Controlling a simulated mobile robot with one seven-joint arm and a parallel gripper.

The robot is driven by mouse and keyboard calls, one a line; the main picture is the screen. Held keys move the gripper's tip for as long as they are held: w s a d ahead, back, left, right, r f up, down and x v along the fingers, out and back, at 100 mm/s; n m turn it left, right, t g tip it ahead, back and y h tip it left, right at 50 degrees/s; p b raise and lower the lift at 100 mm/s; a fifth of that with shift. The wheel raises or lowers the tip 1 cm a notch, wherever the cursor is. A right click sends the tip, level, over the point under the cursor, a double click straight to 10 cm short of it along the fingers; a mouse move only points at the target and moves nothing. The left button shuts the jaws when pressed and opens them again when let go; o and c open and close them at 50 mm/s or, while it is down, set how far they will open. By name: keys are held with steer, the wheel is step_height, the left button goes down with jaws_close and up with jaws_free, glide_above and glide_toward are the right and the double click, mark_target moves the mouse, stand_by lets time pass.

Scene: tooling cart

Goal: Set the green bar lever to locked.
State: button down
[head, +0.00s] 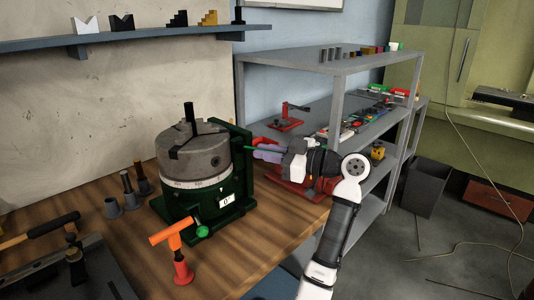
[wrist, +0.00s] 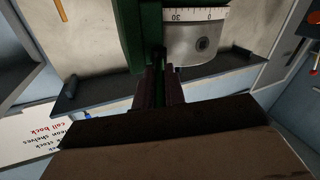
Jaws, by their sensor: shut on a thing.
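The green bar lever (head: 249,149) sticks out from the right side of a dark green rotary table (head: 201,197) with a round grey top. My gripper (head: 268,152) is at the right of the rotary table, with its purplish fingers shut on the lever. In the wrist view, the lever (wrist: 158,92) runs as a thin dark green strip between the two fingers. The fingers hide most of the lever, and I cannot read any locked mark. The white graduated scale (wrist: 193,16) shows close beyond the fingers.
An orange T-handle (head: 174,242) stands in front of the rotary table. Small grey holders (head: 113,208) stand at its left on the wooden bench (head: 110,235). A grey shelf rack (head: 337,98) with red-based tools stands behind my arm. A wall shelf (head: 140,38) hangs above.

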steer(key=c, duration=1.5)
jaws_free()
steer(key=b+v, duration=0.3)
steer(key=v, duration=1)
steer(key=shift+s+d, duration=0.1)
steer(key=shift+d, duration=0.35)
